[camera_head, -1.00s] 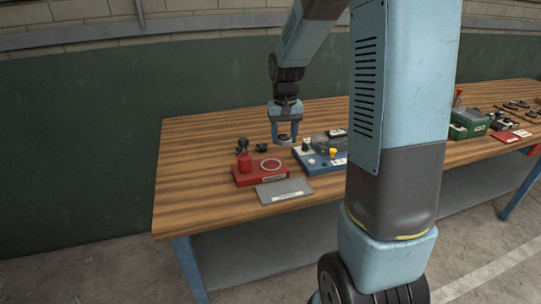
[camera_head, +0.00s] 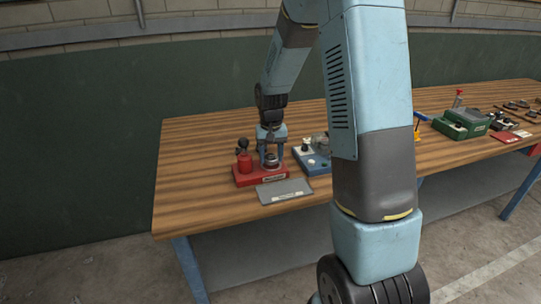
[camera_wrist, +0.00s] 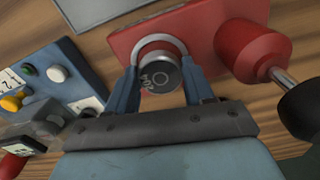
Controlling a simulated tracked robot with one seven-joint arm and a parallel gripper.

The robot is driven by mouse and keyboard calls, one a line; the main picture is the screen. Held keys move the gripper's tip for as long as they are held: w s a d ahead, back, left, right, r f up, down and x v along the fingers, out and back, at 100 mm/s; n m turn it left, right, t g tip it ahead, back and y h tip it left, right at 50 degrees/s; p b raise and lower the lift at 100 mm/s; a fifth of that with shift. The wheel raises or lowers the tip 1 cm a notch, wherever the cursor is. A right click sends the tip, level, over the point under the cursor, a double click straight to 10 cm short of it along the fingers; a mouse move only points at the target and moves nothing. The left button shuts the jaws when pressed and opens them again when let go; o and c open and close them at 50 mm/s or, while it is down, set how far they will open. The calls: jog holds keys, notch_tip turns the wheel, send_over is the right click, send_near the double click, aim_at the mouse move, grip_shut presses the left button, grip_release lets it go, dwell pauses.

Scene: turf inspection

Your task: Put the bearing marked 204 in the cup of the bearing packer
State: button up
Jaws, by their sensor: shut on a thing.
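My gripper (camera_head: 271,158) is shut on a bearing (camera_wrist: 160,76), a dark round piece with a pale mark on its face that looks like 204, though it is small and turned. The gripper in the wrist view (camera_wrist: 160,72) has a blue finger on each side of it. The bearing packer (camera_head: 246,181) is a red base with a red cylinder and a black knob. Its pale ring-shaped cup (camera_wrist: 160,39) shows partly behind the bearing in the wrist view. The bearing is over or at the cup; I cannot tell whether it touches.
A grey plate (camera_head: 285,191) lies in front of the packer. A green case (camera_head: 463,122) and other items are farther right. The bench's left end is clear.

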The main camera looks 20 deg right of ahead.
aim_at(271, 158)
jog(key=shift+f, duration=0.6)
jog(key=o, duration=1.3)
notch_tip(271, 158, up, 13)
jog(key=s+r+t, duration=0.3)
jog(key=s+r, duration=0.8)
jog(key=s, duration=0.3)
jog(key=s+t, duration=0.1)
jog(key=s, duration=0.3)
jog(key=s+r+n, duration=0.1)
jog(key=s, duration=0.4)
jog(key=s+r+t, duration=0.1)
jog(key=s, duration=0.4)
jog(key=shift+s+r+n+t, duration=0.1)
jog(key=shift+n+t, duration=0.2)
jog(key=shift+n, duration=0.1)
